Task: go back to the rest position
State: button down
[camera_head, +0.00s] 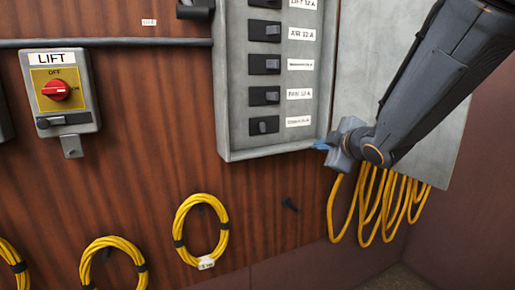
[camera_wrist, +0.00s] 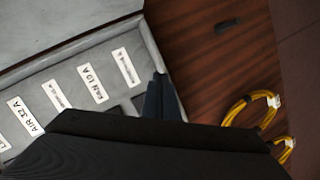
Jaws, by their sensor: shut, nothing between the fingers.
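My gripper (camera_head: 322,146) is at the lower right corner of the grey breaker panel (camera_head: 226,100), with its blue fingertips pointing left. The fingers are shut and hold nothing. In the wrist view the blue fingers (camera_wrist: 160,98) show beside the panel's edge, partly hidden by the dark wrist housing. I cannot tell whether they touch the panel. My dark arm comes in from the upper right in the head view.
A LIFT switch box (camera_head: 66,90) with a red knob (camera_head: 56,90) is on the wooden wall at left. Coiled yellow cables (camera_head: 202,230) hang low on the wall. More yellow cable loops (camera_head: 375,215) hang below my arm.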

jog(key=s+d+f+m+g+h, duration=0.35)
jog(key=s+f+m, duration=0.25)
jog(key=f, duration=0.4)
jog(key=s+a+f+m+g, duration=0.2)
jog(key=s+f+m+g, duration=0.2)
jog(key=s, duration=0.7)
jog(key=s+a+f+m+g, duration=0.2)
jog(key=s+f+m+g, duration=0.2)
jog(key=s+f, duration=0.5)
jog(key=shift+s+f+m+g, duration=0.25)
jog(key=shift+s+m+g, duration=0.15)
jog(key=shift+s+g, duration=0.5)
jog(key=shift+s+d+t, duration=0.1)
jog(key=shift+s+t, duration=0.05)
jog(key=shift+t, duration=0.1)
